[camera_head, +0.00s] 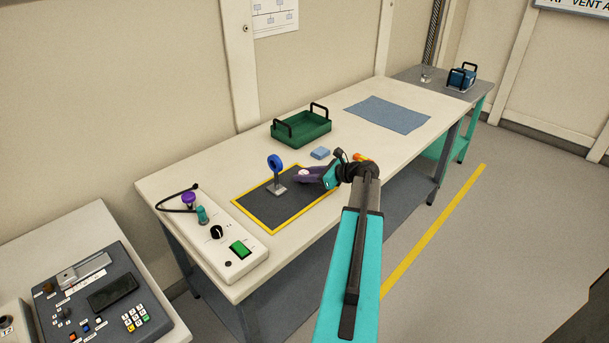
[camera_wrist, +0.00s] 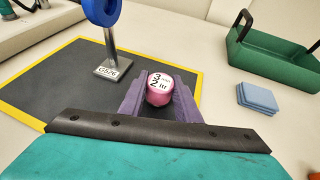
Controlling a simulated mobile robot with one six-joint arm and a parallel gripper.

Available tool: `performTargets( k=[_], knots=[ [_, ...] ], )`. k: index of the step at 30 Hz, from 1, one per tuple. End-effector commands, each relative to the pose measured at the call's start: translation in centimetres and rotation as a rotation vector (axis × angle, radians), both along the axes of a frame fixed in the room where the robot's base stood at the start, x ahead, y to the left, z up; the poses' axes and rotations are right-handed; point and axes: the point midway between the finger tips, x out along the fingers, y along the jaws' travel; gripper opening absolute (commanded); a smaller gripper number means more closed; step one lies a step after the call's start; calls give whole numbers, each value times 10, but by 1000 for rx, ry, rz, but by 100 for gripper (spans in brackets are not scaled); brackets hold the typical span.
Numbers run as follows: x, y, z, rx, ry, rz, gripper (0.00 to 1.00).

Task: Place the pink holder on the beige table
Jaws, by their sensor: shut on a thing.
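The pink holder (camera_wrist: 159,89) is a small rounded pink piece with a white top face marked with figures. My gripper (camera_wrist: 160,98) has its two purple fingers closed on either side of it. In the head view my gripper (camera_head: 308,174) is low over the right part of the dark mat, and the holder (camera_head: 304,171) shows only as a small pale-pink spot. I cannot tell whether the holder touches the mat. The beige table (camera_head: 358,150) is the long bench under the mat, with bare top behind and to the right.
The yellow-edged dark mat (camera_head: 262,208) bears a blue ring on a stand (camera_head: 275,170), just left of my gripper. A green tray (camera_head: 302,128), blue pads (camera_head: 320,153) and a blue cloth (camera_head: 388,113) lie farther back. A white control box (camera_head: 222,240) is at left.

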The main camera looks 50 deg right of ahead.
Motion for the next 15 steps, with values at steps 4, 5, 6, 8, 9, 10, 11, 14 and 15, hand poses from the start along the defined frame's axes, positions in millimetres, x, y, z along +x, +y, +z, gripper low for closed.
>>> performTargets(
  k=[4,5,6,8,9,10,11,14,15],
  knots=[
    [0,0,-2,0,0,0,6],
    [0,0,-2,0,0,0,6],
    [0,0,-3,0,0,0,6],
    [0,0,-3,0,0,0,38],
    [0,0,-3,0,0,0,45],
    [0,0,-3,0,0,0,48],
    [0,0,-3,0,0,0,48],
    [0,0,-3,0,0,0,48],
    [0,0,-3,0,0,0,48]
  ],
)
